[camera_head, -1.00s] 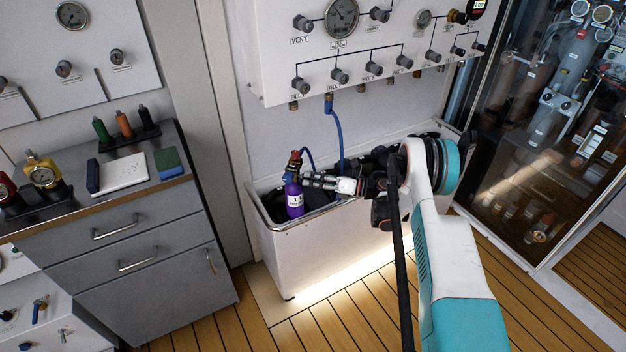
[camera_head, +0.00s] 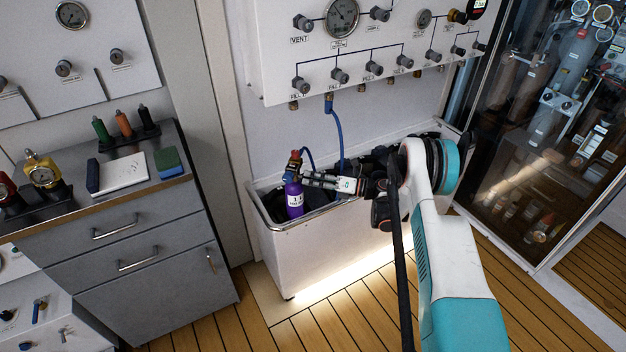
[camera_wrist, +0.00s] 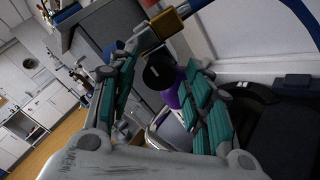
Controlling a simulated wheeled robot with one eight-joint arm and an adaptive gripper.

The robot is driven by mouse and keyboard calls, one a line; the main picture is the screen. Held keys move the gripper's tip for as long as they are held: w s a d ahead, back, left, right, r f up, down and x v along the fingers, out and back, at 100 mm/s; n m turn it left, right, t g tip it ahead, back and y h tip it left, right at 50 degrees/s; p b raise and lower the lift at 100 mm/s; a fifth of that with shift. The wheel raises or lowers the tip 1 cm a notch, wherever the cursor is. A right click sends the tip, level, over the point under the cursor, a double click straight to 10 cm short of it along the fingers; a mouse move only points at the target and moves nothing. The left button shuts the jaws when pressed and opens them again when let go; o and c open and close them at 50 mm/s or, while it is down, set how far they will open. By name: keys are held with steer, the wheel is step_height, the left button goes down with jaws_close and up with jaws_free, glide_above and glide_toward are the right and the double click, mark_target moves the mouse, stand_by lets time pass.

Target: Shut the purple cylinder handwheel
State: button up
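The purple cylinder (camera_head: 294,199) stands upright at the left end of the white trough, with a white label and a brass and red valve (camera_head: 294,163) on top. In the wrist view, its purple body (camera_wrist: 171,98) shows partly between my fingers. The black round handwheel (camera_wrist: 159,72) faces the wrist camera, between my fingers near their tips. My gripper (camera_head: 306,178) reaches the valve from the right in the head view. Its teal-padded fingers (camera_wrist: 166,68) are apart, with a visible gap beside the handwheel. Whether a finger touches it, I cannot tell.
The white trough (camera_head: 273,243) has a metal rim and dark contents. A blue hose (camera_head: 334,130) hangs from the fill panel (camera_head: 380,60) above to the valve area. A grey cabinet (camera_head: 170,250) stands left, and a glass-fronted case (camera_head: 545,130) right.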

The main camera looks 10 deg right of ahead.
steer(key=v, duration=1.2)
stand_by(0.4)
